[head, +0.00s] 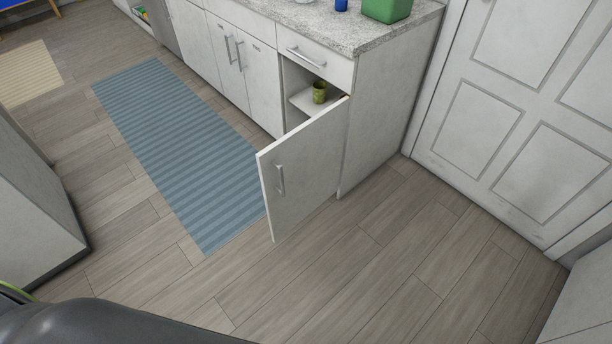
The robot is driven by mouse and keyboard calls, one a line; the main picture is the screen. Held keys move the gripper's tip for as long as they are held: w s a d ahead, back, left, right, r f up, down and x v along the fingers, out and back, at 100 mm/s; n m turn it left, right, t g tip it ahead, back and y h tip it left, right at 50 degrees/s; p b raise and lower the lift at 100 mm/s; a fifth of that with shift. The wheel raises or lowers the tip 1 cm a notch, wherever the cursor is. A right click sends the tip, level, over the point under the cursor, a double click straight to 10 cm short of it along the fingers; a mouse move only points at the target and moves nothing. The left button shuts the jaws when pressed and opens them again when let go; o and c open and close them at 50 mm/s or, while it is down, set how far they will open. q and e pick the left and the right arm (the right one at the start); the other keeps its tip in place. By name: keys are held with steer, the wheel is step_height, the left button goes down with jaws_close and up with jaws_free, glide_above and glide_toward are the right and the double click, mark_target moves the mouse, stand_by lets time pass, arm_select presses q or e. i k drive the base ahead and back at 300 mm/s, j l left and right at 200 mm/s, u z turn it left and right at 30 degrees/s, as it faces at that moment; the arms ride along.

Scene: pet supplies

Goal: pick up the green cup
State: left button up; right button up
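The green cup (319,92) is small and olive green. It stands upright on a shelf (301,101) inside the end cabinet, under the counter. The cabinet's door (303,170) is swung open toward me, and its top edge passes just below and in front of the cup. The lower inside of the cabinet is mostly hidden by the door. Neither of my grippers shows in the head view.
A blue striped rug (175,145) lies along the cabinets. The counter (345,25) holds a green box (387,8) and a blue item (341,5). A white panelled door (515,100) stands at right. The wooden floor (330,270) before the open door is clear.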

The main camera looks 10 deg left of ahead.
mark_target(319, 93)
steer(key=i+j, duration=0.25)
steer(key=j, duration=0.3)
steer(key=i+j, duration=0.3)
steer(key=j, duration=0.2)
steer(key=i+j, duration=0.25)
steer(key=j, duration=0.3)
steer(key=i+j+z, duration=0.1)
steer(key=i+j, duration=0.15)
steer(key=j, duration=0.25)
steer(key=i+j, duration=0.25)
steer(key=j, duration=0.3)
steer(key=i+j, duration=0.25)
steer(key=j, duration=0.3)
steer(key=i+j, duration=0.25)
steer(key=j, duration=0.3)
steer(key=i+j+z, duration=0.1)
steer(key=i+j, duration=0.15)
steer(key=j, duration=0.3)
